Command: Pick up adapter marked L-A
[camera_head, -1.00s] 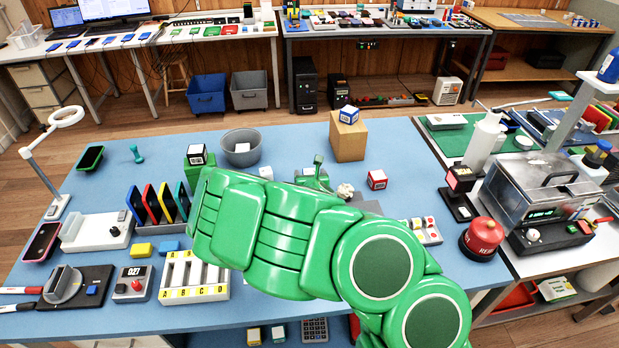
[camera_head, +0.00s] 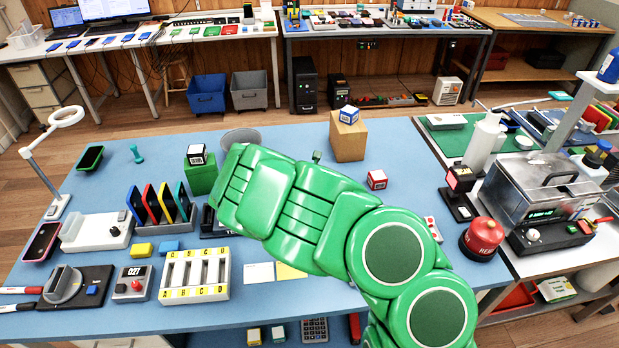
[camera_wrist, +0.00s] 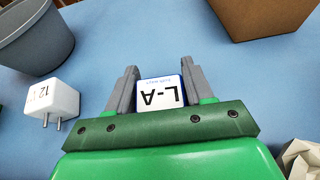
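The adapter marked L-A (camera_wrist: 160,94) is a white block with a blue edge in the wrist view; its lettering is upside down there. My gripper (camera_wrist: 159,72) has one grey finger on each side of it, with little or no gap showing. I cannot tell whether the fingers press on it or whether it rests on the table.
A white adapter marked 12 (camera_wrist: 52,101) with two pins lies left, near the grey bin (camera_wrist: 33,40). The wooden block (camera_wrist: 255,14) stands beyond to the right, and crumpled paper (camera_wrist: 303,160) lies near right.

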